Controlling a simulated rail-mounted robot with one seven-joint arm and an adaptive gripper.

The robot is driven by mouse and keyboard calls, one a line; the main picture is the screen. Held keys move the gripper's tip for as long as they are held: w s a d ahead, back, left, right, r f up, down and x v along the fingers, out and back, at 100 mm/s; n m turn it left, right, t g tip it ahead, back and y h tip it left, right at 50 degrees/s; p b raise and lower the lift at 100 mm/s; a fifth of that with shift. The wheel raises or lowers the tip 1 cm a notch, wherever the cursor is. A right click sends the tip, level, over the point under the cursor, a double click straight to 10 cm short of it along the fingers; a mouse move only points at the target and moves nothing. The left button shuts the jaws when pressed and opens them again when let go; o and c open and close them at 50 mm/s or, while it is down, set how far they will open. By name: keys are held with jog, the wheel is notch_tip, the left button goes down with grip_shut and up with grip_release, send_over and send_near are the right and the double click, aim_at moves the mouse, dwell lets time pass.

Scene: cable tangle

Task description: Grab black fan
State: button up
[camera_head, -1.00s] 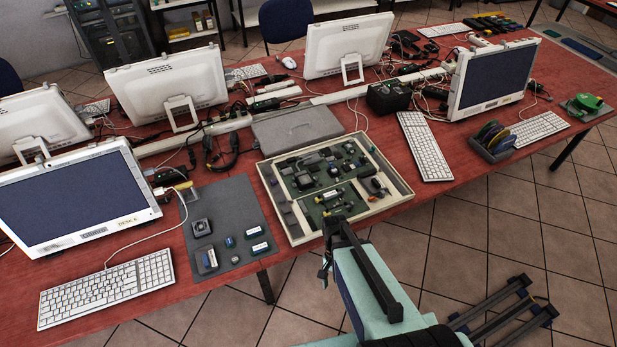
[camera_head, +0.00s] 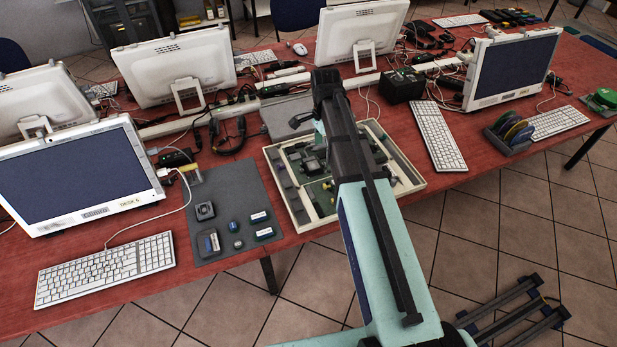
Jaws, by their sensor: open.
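The black fan (camera_head: 205,211) is a small, dark, square block with a round centre. It lies on the grey mat (camera_head: 236,187) at the left of the tray, near the mat's left edge. My gripper (camera_head: 302,122) is small in view, at the far end of my arm, above the back of the parts tray. It is open, to the right of and farther back than the fan, well apart from it. My arm partly hides the gripper.
A cream tray (camera_head: 418,183) of circuit parts lies under my arm. Small blue and white parts (camera_head: 263,233) share the mat. A monitor (camera_head: 75,173) and keyboard (camera_head: 105,268) stand left of the mat. Cables (camera_head: 228,137) tangle behind it.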

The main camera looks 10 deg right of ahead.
jog(key=t+b, duration=0.1)
jog(key=b, duration=0.1)
send_near(313, 165)
jog(key=f+p, duration=0.2)
jog(key=f, duration=0.2)
jog(key=f+p, duration=0.3)
jog(key=f, duration=0.2)
jog(key=shift+s, duration=0.2)
jog(key=c, duration=1.2)
